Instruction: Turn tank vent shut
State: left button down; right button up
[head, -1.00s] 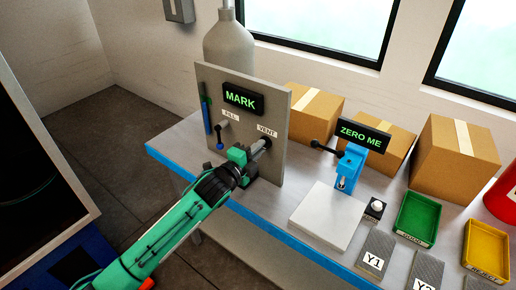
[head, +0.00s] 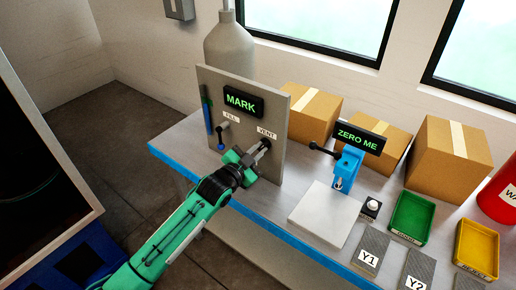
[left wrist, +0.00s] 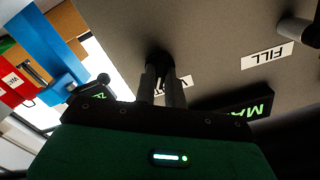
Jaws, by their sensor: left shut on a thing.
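The grey upright panel (head: 222,92) carries a black display reading MARK (head: 243,101), a FILL valve (head: 221,137) and a VENT label (head: 266,133). The vent valve (head: 264,145) sticks out of the panel below its label. My left gripper (head: 254,158) is shut on the vent valve's handle, just in front of the panel. In the left wrist view its two fingers (left wrist: 162,88) reach up to the dark vent fitting (left wrist: 159,60) beside the partly covered VENT label. The fingers hide most of the handle. My right gripper is not in view.
A grey tank (head: 230,48) stands behind the panel. To the right on the bench are a blue stand with a ZERO ME display (head: 357,138), a white plate (head: 325,214), a green tray (head: 396,234) and a yellow tray (head: 459,257). Cardboard boxes (head: 313,110) stand behind.

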pick_arm(q)
jog(key=n, duration=0.3)
jog(key=shift+n+p, duration=0.3)
jog(key=shift+p, duration=0.05)
jog(key=shift+f+n, duration=0.1)
jog(key=shift+n, duration=1.4)
jog(key=c, duration=1.5)
grip_release()
jog(key=shift+s+a, duration=0.1)
